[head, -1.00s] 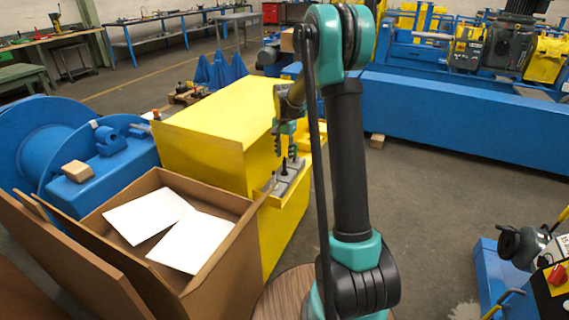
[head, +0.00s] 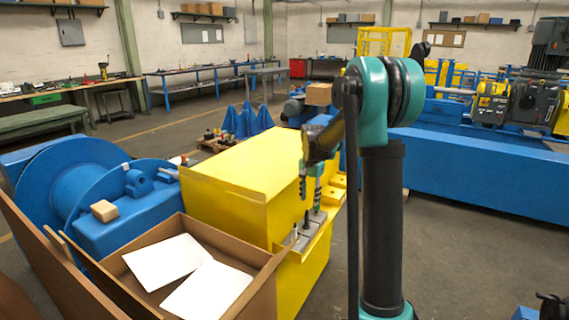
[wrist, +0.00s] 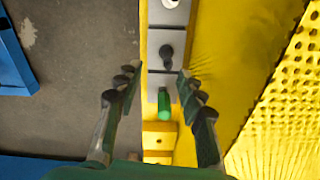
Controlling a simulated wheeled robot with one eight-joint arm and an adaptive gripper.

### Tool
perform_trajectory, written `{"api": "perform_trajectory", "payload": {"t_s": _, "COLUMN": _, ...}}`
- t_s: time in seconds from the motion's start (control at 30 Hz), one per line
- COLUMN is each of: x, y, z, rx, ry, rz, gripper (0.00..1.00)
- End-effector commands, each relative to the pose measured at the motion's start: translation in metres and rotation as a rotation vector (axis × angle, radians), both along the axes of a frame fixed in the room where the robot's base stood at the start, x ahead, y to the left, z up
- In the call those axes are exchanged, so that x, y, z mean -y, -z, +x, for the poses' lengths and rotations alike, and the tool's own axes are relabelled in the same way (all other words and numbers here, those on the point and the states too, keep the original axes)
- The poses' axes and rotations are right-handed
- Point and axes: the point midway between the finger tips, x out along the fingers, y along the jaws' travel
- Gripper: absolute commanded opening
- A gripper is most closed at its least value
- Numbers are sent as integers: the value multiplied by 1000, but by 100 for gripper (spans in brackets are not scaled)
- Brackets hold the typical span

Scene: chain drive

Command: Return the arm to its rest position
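My arm stands at the right of centre in the head view, with its upper joint raised and the forearm reaching away to the left. My gripper (head: 310,190) hangs fingers-down over the ledge of the yellow housing (head: 235,185). In the wrist view my gripper (wrist: 157,82) is open, its two fingers well apart with nothing gripped between them. Below it is a grey plate strip (wrist: 166,50) with a dark pin (wrist: 167,55) and a small green piece (wrist: 163,104). The plate also shows in the head view (head: 303,238). I cannot tell the exact height of the fingertips above it.
An open cardboard box (head: 255,258) with white sheets stands in front of the yellow housing. A blue drum machine (head: 65,185) is at the left. A long blue machine bed (head: 480,165) runs along the right. Grey floor (head: 470,250) is free at the right.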

Motion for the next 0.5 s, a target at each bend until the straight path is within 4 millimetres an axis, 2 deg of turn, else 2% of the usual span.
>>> {"api": "perform_trajectory", "payload": {"t_s": 0.23, "x": 12, "y": -5, "z": -72, "rx": 79, "ry": -168, "rz": -7, "gripper": 39}}
{"api": "perform_trajectory", "payload": {"t_s": 0.5, "x": 23, "y": 4, "z": -154, "rx": 166, "ry": -358, "rz": -33, "gripper": 39}}
